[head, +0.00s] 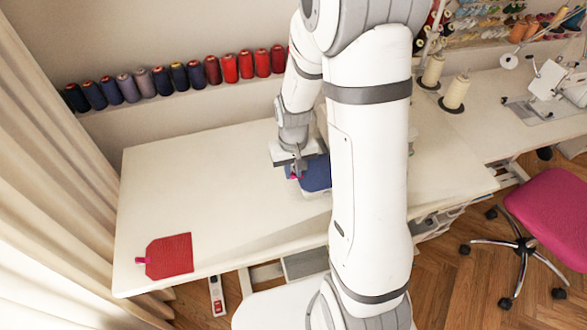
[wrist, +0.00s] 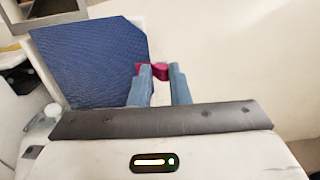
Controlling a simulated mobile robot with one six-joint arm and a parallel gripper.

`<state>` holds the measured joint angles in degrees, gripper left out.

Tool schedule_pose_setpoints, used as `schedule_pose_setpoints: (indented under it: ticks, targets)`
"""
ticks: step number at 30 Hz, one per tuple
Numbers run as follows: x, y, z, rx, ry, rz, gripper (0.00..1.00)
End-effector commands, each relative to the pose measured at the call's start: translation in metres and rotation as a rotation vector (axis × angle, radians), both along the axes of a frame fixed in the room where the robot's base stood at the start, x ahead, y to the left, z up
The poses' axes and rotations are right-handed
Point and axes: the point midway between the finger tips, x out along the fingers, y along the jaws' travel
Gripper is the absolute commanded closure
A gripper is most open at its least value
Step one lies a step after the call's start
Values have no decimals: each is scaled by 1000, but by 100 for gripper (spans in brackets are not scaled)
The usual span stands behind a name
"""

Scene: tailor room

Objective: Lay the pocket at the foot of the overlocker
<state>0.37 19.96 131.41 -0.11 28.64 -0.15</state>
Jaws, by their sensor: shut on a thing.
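A dark blue pocket (head: 318,176) with a magenta tab is at my gripper (head: 297,172), over the white table. In the wrist view the blue pocket (wrist: 90,62) spreads to the left of the fingers, and its magenta tab (wrist: 160,69) is pinched between the two blue fingertips (wrist: 162,72). My gripper is shut on this tab. A white machine, seemingly the overlocker (head: 322,120), shows only in part behind my arm; its foot is hidden in the head view. I cannot tell whether the pocket touches the table.
A red pocket (head: 170,256) with a magenta tab lies at the table's front left. Thread spools (head: 180,77) line the wall shelf. Cream cones (head: 455,92) and another machine (head: 550,80) stand right. A pink chair (head: 548,215) is at right. The table's left half (head: 200,175) is mostly clear.

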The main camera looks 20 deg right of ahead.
Motion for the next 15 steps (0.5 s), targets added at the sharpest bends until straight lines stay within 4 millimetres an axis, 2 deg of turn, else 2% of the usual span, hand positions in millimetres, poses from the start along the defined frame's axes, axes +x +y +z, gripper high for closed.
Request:
schedule_pose_setpoints:
  ticks: [12,13,15]
  targets:
    - [0,0,-2,0,0,1,100]
    - [0,0,-2,0,0,1,83]
    - [0,1,-2,0,0,1,77]
